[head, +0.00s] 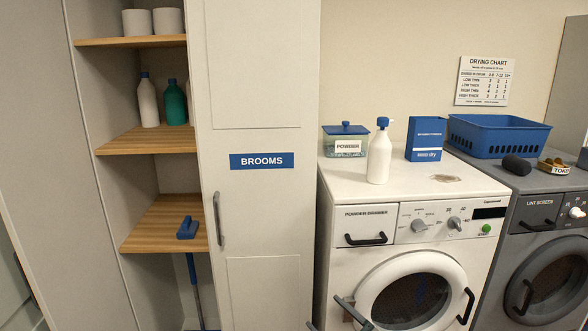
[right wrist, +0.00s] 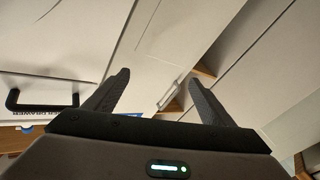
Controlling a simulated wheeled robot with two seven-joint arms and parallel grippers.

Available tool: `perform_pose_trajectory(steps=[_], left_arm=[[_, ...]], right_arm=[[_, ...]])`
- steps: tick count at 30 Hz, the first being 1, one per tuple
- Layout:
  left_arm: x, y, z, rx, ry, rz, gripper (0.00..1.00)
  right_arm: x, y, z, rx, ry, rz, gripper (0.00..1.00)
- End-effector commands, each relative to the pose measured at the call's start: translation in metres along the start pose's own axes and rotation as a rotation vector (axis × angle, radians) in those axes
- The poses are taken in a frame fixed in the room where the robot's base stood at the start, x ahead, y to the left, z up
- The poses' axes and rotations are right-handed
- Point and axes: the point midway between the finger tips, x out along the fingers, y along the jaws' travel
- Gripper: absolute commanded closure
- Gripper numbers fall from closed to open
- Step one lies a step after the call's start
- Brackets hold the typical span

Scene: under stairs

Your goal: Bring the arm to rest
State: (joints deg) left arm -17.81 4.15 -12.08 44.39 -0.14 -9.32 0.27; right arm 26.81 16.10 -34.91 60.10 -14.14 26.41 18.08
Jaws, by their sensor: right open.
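My right gripper (head: 326,311) shows at the bottom edge of the head view, in front of the washing machine (head: 335,260) and near the cabinet door's lower right side. Only its dark fingertips show there. In the right wrist view, the two dark fingers (right wrist: 158,88) stand wide apart with nothing between them. The gripper is open and empty, and I see it touching nothing. Most of the right arm is out of the picture. My left gripper is not in view.
The cabinet door marked BROOMS (head: 262,200) is beside open shelves (head: 160,140) with bottles. A white bottle (head: 380,155), powder box (head: 345,141) and blue carton (head: 426,139) stand on the washer. A blue basket (head: 497,135) is on the grey dryer (head: 535,215).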

Motion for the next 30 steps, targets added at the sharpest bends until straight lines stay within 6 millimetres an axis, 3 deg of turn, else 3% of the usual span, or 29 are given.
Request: perform_pose_trajectory(steps=[1,6,15,24,30], left_arm=[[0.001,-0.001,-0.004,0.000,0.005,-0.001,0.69],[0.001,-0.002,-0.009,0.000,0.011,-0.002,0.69],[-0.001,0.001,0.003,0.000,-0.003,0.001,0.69],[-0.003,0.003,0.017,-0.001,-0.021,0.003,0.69],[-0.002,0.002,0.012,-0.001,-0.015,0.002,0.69]], right_arm=[[-0.015,-0.012,0.026,0.030,-0.055,0.020,0.23],[-0.067,-0.048,0.101,0.108,-0.228,0.075,0.23],[-0.177,-0.125,0.206,0.231,-0.526,0.136,0.23],[-0.304,-0.214,0.278,0.344,-0.813,0.162,0.23],[-0.394,-0.279,0.305,0.417,-1.000,0.162,0.23]])
